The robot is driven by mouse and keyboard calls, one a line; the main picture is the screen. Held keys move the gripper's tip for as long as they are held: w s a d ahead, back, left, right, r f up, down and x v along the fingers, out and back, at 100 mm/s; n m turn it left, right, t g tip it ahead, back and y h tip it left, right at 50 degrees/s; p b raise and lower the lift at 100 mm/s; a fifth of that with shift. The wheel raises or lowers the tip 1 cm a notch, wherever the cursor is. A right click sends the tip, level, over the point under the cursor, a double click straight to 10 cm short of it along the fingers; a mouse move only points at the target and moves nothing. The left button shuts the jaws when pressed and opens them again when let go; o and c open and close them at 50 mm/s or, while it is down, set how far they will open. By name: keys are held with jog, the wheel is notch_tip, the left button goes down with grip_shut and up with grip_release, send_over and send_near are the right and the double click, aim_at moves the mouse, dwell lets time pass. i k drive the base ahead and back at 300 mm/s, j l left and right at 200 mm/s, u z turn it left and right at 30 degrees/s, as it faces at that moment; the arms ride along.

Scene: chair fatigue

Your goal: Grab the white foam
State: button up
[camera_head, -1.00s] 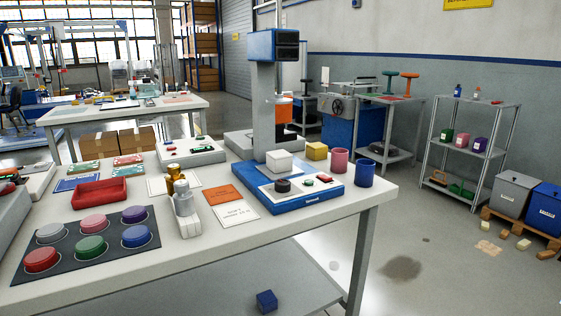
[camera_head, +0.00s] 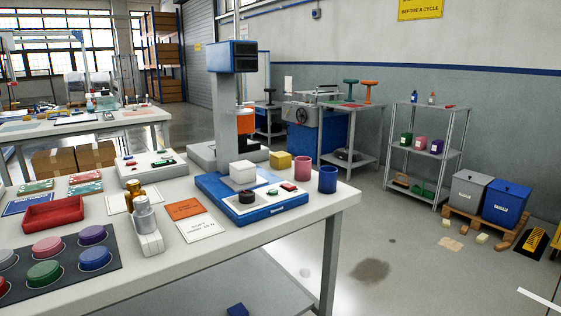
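A white block (camera_head: 243,171), which looks like the white foam, sits on the blue base (camera_head: 262,212) of a test machine on the near table. The machine's grey column (camera_head: 233,115) rises behind it, with a blue head above and an orange part (camera_head: 246,123). A dark round knob and small red and green buttons are just in front of the block. A yellow block (camera_head: 280,160) stands behind and to the right of it. My gripper is not in view.
Pink (camera_head: 302,165) and blue (camera_head: 327,180) cups stand near the table's right corner. Bottles (camera_head: 146,224) on a white holder, a red tray (camera_head: 54,213) and coloured discs lie to the left. Open floor (camera_head: 400,260) lies right of the table; bins (camera_head: 505,202) stand on a pallet beyond.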

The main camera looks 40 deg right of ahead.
aim_at(240, 177)
jog(key=i+j+z, duration=0.15)
jog(key=j, duration=0.25)
jog(key=i+j+z, duration=0.3)
jog(key=z, duration=1.3)
jog(key=k+j, duration=0.05)
jog(key=j, duration=0.05)
